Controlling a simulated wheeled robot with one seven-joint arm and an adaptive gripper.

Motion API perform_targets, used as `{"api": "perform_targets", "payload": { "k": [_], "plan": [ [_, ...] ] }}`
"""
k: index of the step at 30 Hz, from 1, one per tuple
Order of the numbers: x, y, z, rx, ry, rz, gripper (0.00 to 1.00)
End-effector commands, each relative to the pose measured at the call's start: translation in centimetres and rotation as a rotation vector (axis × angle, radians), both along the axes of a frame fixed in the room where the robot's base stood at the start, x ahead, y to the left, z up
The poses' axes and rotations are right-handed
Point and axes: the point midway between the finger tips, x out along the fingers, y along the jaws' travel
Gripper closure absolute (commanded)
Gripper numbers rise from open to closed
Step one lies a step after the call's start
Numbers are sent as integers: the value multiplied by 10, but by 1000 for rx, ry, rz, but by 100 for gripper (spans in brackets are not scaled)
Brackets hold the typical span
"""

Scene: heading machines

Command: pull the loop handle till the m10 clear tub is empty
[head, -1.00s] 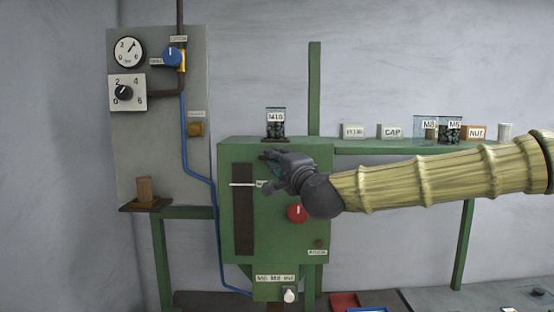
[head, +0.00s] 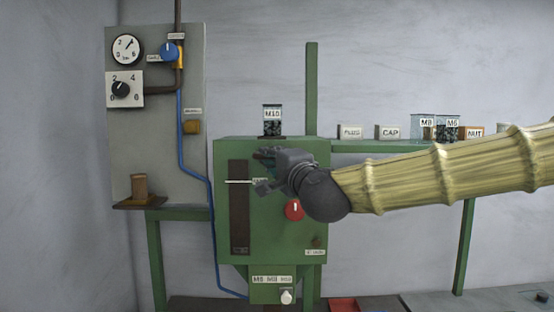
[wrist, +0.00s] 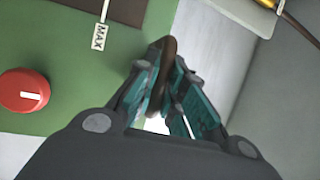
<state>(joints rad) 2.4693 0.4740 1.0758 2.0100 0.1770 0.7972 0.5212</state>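The M10 clear tub (head: 272,121) stands upright on top of the green machine (head: 290,240), with dark pieces inside. My gripper (head: 266,156) is in front of the machine's upper part, just below the tub. In the wrist view, a brown loop handle (wrist: 166,70), seen nearly edge-on, lies between the teal finger pads of my gripper (wrist: 167,88). The pads appear to press on it from both sides. What the handle is fixed to is hidden. The tub is outside the wrist view.
A red knob (head: 294,210) sits on the machine front, close to my wrist. A dark vertical slot (head: 240,215) with a MAX label (wrist: 101,36) is left of it. A grey panel (head: 150,160) with gauge and valve stands left. Labelled boxes line the right shelf.

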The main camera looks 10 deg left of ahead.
Motion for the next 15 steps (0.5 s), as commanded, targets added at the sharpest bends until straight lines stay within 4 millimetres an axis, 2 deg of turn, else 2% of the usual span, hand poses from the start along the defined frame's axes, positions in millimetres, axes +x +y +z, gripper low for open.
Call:
{"api": "perform_targets", "payload": {
  "k": [1, 3, 4, 15],
  "plan": [
    [-1, 1, -3, -4, 3, 3, 81],
    [-1, 1, -3, -4, 3, 3, 69],
    [-1, 1, -3, -3, 2, 4, 66],
    [-3, -1, -2, -2, 1, 3, 66]
  ]
}}
